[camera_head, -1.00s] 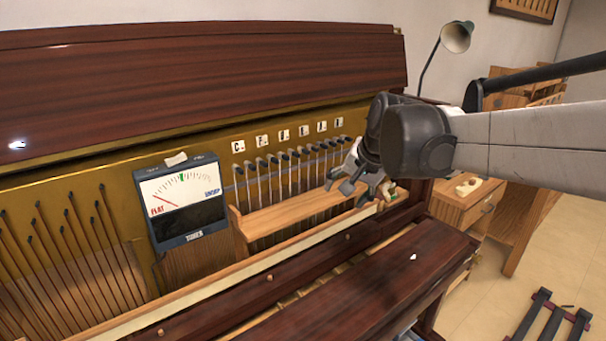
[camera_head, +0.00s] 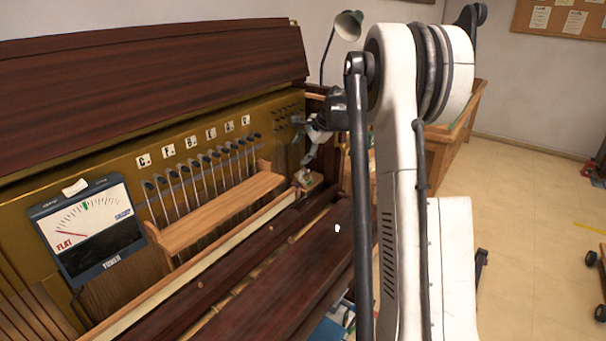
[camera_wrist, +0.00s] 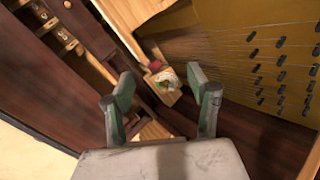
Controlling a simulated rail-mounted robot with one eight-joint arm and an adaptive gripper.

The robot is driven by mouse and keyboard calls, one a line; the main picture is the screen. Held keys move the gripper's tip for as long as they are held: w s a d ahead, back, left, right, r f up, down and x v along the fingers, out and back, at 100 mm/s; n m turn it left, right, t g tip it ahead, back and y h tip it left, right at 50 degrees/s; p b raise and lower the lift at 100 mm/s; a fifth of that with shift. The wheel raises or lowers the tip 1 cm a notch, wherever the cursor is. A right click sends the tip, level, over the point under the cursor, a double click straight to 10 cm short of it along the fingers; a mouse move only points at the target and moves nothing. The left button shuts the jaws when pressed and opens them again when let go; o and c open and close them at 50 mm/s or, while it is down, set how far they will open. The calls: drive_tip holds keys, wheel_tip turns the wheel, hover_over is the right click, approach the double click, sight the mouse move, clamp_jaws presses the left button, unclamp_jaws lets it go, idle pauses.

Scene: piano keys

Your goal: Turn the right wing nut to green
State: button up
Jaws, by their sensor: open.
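A tuner meter (camera_head: 118,246) hangs at the left of the open piano in the head view. Its needle points to the red FLAT side, and a green mark sits near the top middle of its dial. My gripper (camera_head: 310,150) is open over the right end of the piano. A small wooden block with a light fitting on it (camera_head: 308,180) lies just below; this may be the right wing nut, but it is too small to tell. In the wrist view, the block (camera_wrist: 166,84) shows between my two open fingers, beyond their tips. I cannot see anything held.
A wooden rail (camera_head: 222,213) and a row of dark-topped rods (camera_head: 205,162) stand left of my gripper. Strings and dark pins (camera_wrist: 262,72) fill the wrist view's right. The dark keyboard lid (camera_head: 290,262) lies in front. A lamp (camera_head: 348,25) stands behind.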

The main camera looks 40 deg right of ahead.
sight(308, 173)
drive_tip(key=w+d+f+m+p, duration=0.1)
drive_tip(key=d+f+m, duration=0.1)
drive_tip(key=d+f, duration=0.35)
drive_tip(key=w+d+f+m+p, duration=0.1)
drive_tip(key=d+f+m, duration=0.15)
drive_tip(key=d, duration=0.55)
drive_tip(key=b+x, duration=0.1)
drive_tip(key=x, duration=0.5)
drive_tip(key=shift+a+t, duration=0.15)
drive_tip(key=shift+t, duration=0.15)
drive_tip(key=shift+w+f, duration=0.2)
drive_tip(key=shift+w+a+f+b, duration=0.1)
drive_tip(key=shift+w+f+b, duration=0.15)
drive_tip(key=shift+b, duration=0.15)
drive_tip(key=shift+b+x, duration=1.75)
drive_tip(key=shift+x, duration=1.6)
drive_tip(key=shift+s+r, duration=0.4)
drive_tip(key=shift+r, duration=0.1)
